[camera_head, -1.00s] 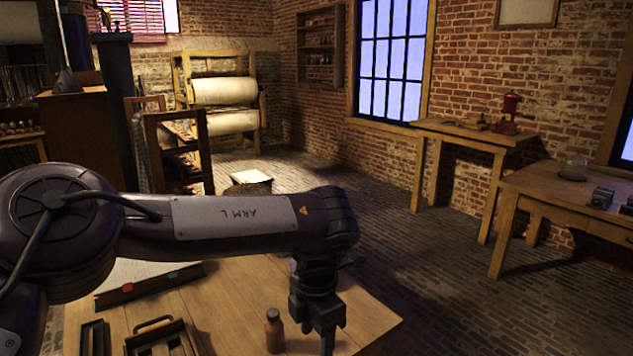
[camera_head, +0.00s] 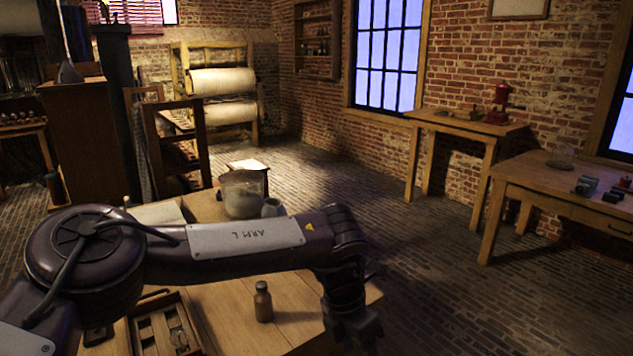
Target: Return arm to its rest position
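My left arm crosses the lower left of the head view, labelled "ARM L". Its gripper (camera_head: 358,328) points down at the right edge of the wooden worktable (camera_head: 290,290). The gripper is dark and seen from behind and above, so I cannot tell whether its fingers are open or shut. No held object shows at it. My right gripper is not in view. A small brown bottle (camera_head: 263,303) stands upright on the table, left of and apart from the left gripper.
A small pale pot (camera_head: 272,207) stands beside the jar. A wooden compartment tray (camera_head: 142,335) lies at the table's near left. Two side tables (camera_head: 470,127) (camera_head: 560,198) stand at the right wall. The brick floor (camera_head: 420,270) right of the worktable is clear.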

